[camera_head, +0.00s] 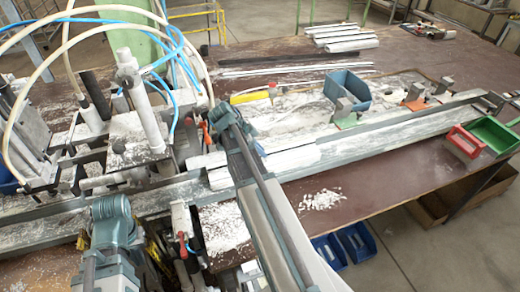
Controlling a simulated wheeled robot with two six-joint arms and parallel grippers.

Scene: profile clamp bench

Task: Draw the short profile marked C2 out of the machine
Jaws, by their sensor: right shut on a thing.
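White profile lies along the grey rail (380,130) in the middle of the view. One white stretch (292,157) shows right of my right arm and another (218,179) shows left of it, beside the machine (135,130). I cannot tell whether they are one piece, and no C2 mark is readable. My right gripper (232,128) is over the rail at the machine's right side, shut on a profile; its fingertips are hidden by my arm. My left gripper (110,210) is at the lower left, in front of the machine; its fingers are hidden.
Hoses and red-handled clamps (206,132) crowd the machine. A blue bin (346,88) stands behind the rail; red (464,141) and green (494,135) bins stand at its right end. White profiles (340,36) lie at the back. White chips (322,199) lie on the front bench.

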